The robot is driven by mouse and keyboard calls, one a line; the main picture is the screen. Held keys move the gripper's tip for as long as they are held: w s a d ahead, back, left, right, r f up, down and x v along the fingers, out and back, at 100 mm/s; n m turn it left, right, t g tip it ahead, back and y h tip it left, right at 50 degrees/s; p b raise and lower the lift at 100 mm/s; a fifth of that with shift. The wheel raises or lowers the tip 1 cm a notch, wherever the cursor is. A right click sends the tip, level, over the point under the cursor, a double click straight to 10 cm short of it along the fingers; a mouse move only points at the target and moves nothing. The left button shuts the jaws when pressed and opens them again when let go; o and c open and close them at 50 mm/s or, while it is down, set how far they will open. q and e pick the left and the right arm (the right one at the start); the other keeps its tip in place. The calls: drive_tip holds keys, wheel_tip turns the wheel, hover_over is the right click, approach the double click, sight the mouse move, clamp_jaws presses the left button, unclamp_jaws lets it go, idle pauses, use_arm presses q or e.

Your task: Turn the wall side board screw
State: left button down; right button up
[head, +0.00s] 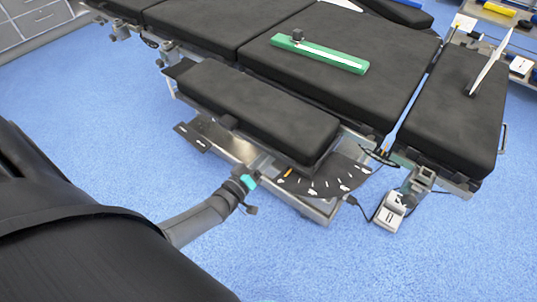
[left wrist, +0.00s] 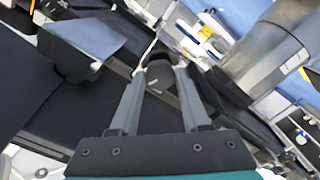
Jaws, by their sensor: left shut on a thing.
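The padded black side board (head: 255,110) sits along the near side of the operating table. My left gripper (head: 263,173) reaches in from the left, its teal part showing, with its tip near the board's lower front edge. In the left wrist view my two grey fingers (left wrist: 160,70) are shut on a dark rounded knob (left wrist: 160,85), which looks like the side board screw. In the head view the screw is too small and hidden to make out. My right gripper is in neither view.
A dark dial-like plate with white marks (head: 322,187) lies just right of the gripper. A white box (head: 390,212) hangs from the table rail, with a cable beside it. A green board (head: 345,61) lies on the table. Blue floor (head: 290,260) is clear in front.

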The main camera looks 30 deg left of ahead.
use_arm(q)
drive_tip(key=shift+n, duration=2.2)
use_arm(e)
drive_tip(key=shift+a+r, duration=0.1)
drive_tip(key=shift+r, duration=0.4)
use_arm(q)
drive_tip(key=shift+c, duration=1.8)
unclamp_jaws()
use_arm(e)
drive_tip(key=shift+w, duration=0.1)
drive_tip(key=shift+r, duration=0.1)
use_arm(q)
drive_tip(key=s+a+p, duration=0.1)
drive_tip(key=s+p, duration=0.1)
drive_tip(key=s, duration=1.3)
drive_tip(key=shift+p, duration=0.4)
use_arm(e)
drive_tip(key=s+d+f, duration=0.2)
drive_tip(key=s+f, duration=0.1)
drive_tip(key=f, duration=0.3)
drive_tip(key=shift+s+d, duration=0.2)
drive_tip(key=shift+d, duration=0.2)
